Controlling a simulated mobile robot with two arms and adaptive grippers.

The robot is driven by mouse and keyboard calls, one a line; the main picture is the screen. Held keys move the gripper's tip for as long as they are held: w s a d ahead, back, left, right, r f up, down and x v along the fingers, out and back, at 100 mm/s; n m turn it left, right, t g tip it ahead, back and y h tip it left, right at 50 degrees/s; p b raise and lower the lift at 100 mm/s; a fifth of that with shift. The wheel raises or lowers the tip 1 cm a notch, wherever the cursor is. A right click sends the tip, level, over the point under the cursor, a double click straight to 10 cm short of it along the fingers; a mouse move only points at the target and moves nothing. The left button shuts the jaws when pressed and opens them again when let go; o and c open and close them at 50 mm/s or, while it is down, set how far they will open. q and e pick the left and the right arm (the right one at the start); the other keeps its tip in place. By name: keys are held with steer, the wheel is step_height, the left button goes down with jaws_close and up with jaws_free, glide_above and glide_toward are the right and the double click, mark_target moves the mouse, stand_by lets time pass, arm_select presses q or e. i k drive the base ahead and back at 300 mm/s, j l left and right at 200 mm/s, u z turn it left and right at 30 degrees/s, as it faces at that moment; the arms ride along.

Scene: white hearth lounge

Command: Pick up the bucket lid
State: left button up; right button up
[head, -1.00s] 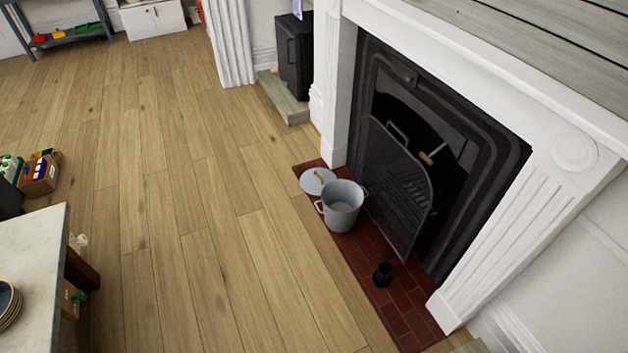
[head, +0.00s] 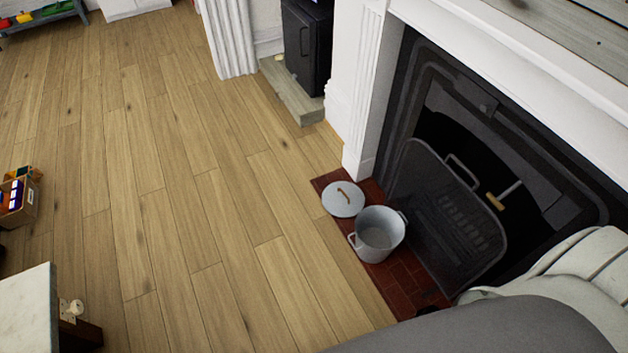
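The bucket lid (head: 340,201) is a round pale grey disc with a brown curved handle on top. It lies at the far left end of the red tiled hearth, just behind the bucket. The bucket (head: 378,236) is light grey metal, open at the top and upright, with a handle on each side. Neither of my grippers is in the head view.
A dark mesh fire screen (head: 450,218) stands before the black fireplace, right of the bucket. A white chimney pillar (head: 362,95) rises behind the lid. The wooden floor (head: 200,220) left of the hearth is clear. A pale-topped table (head: 25,315) is at lower left.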

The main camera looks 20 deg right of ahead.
mark_target(340, 199)
steer(key=i+z, duration=0.15)
steer(key=i, duration=0.4)
steer(key=i+j+z, duration=0.2)
steer(key=i, duration=0.35)
steer(key=i+j+z, duration=0.15)
steer(key=i, duration=0.35)
